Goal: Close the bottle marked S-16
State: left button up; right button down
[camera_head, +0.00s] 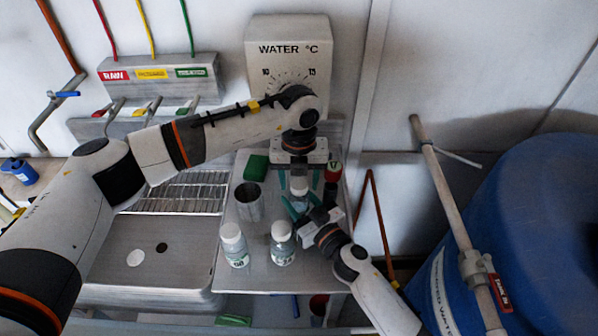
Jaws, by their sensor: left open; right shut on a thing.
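A small bottle with a white top (299,187) stands upright near the back right of the metal counter. My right gripper (301,206) is shut on its lower body from the front right. My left gripper (299,182) points down from above, open, with one teal finger on each side of the white top. Whether the fingers touch it I cannot tell. The held bottle's label is hidden. Two more clear bottles with white caps stand in front, a left one (235,246) and a right one (282,243); their markings are too small to read surely.
A metal beaker (248,202) stands left of the grippers, with a green block (256,168) behind it. A red-topped container (333,172) is close on the right. A sink (150,285) and rack lie left, a big blue barrel (545,235) right.

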pick_arm(q)
jog(key=c, duration=1)
jog(key=m, duration=0.3)
jog(key=shift+c, duration=0.2)
jog(key=m, duration=0.4)
jog(key=shift+m, duration=0.3)
jog(key=m, duration=0.7)
jog(key=o, duration=1.1)
jog(key=shift+c, duration=0.2)
